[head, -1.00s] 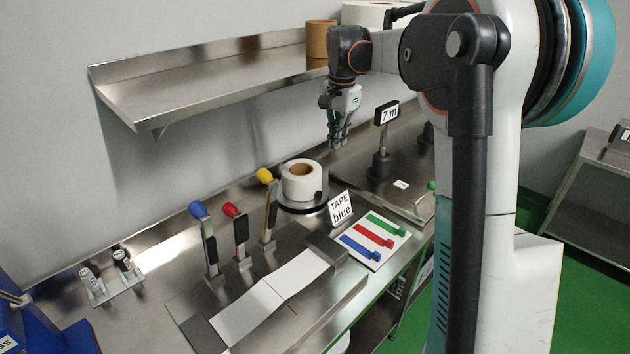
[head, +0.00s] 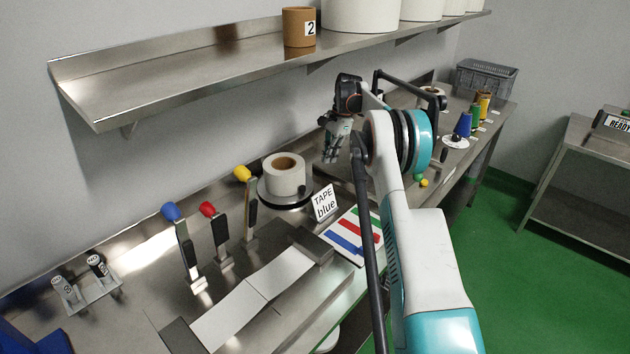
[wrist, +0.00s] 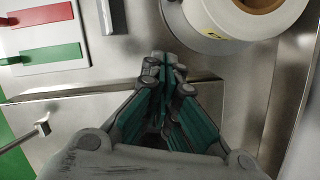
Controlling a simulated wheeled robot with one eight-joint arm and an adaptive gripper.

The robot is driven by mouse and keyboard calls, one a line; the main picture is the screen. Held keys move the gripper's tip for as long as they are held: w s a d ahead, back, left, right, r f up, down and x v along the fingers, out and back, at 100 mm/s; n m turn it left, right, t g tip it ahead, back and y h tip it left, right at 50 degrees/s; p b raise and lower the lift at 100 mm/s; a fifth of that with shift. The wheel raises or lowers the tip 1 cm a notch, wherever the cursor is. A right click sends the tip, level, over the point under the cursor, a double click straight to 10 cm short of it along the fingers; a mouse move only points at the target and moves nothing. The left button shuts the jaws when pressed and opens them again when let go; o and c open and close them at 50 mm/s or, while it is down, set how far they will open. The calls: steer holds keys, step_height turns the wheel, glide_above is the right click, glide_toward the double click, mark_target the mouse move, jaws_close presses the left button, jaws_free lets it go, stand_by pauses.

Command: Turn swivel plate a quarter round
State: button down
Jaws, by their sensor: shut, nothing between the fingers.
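The swivel plate (head: 287,204) is a dark round disc on the steel bench, carrying a large white roll (head: 284,178) with a brown core. A small dark knob (head: 302,189) shows at its right front edge. In the wrist view the white roll (wrist: 235,22) is at the top right, with part of the plate rim (wrist: 181,35) below it. My gripper (head: 331,158) is shut and empty, above the bench to the right of the roll. In the wrist view its fingertips (wrist: 164,62) point toward the plate and appear apart from it.
A "TAPE blue" sign (head: 324,203) stands beside the plate, with a colour card (head: 351,236) in front. Blue, red and yellow-topped levers (head: 217,230) stand to the left. A steel shelf (head: 200,73) with a brown pot (head: 299,27) hangs above.

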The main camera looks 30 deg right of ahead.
steer(key=b+x, duration=0.2)
steer(key=x, duration=0.7)
steer(key=shift+f, duration=0.15)
steer(key=a, duration=0.3)
steer(key=shift+s+a+f+b, duration=0.1)
steer(key=shift+s+f+b, duration=0.05)
steer(key=shift+f+b, duration=0.2)
steer(key=shift+a, duration=0.55)
steer(key=shift+s+a+m, duration=0.45)
steer(key=shift+a+m, duration=0.05)
steer(key=shift+m, duration=0.2)
